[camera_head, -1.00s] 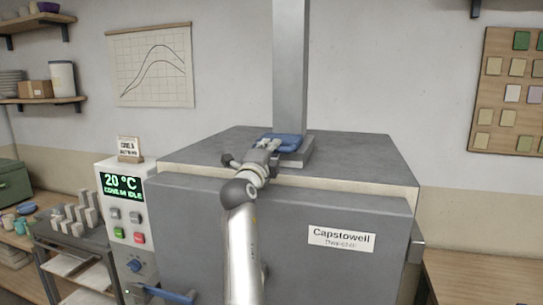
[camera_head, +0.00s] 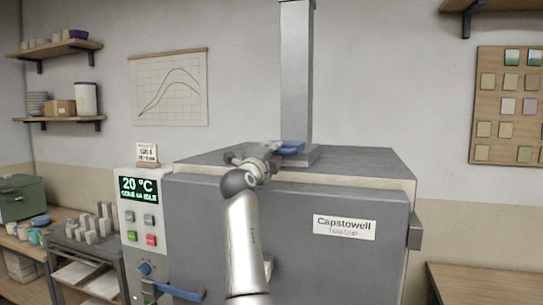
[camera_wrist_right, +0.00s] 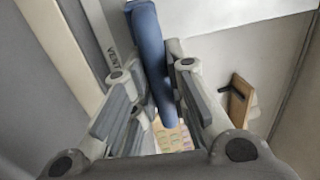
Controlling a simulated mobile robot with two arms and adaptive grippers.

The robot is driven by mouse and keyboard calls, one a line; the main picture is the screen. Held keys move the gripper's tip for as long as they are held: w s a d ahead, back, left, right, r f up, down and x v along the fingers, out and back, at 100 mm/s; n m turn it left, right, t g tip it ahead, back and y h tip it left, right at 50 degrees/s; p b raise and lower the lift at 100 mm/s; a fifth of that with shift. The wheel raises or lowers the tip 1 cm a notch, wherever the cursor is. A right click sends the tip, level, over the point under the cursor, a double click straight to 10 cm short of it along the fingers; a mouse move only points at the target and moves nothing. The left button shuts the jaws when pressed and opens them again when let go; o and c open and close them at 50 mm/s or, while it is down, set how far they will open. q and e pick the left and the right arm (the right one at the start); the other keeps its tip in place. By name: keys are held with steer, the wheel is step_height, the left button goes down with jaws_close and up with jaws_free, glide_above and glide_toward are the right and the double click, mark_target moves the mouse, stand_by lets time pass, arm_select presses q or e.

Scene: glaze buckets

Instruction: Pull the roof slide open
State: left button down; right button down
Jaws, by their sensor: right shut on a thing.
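The roof slide's blue handle (camera_head: 290,147) is on top of the grey kiln (camera_head: 300,190), at the foot of the square metal flue (camera_head: 297,75). My right arm reaches up across the kiln front, and my right gripper (camera_head: 268,158) is at the handle's left end. In the right wrist view the blue handle (camera_wrist_right: 152,62) runs between the fingers of my right gripper (camera_wrist_right: 158,95), which is shut on it. A pale strip with dark lettering (camera_wrist_right: 112,55) lies beside the handle. How far the slide is out cannot be told. My left gripper is not in view.
A control panel (camera_head: 140,215) reading 20 °C stands left of the kiln, with a blue lever (camera_head: 178,292) low down. A cart with grey blocks (camera_head: 92,228) is further left. A wooden table (camera_head: 490,280) is at right. Wall shelves hang at upper left.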

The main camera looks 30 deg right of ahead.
steer(key=c, duration=1.4)
jaws_free()
steer(key=v, duration=1.2)
steer(key=shift+s+f, duration=0.1)
steer(key=shift+d, duration=0.1)
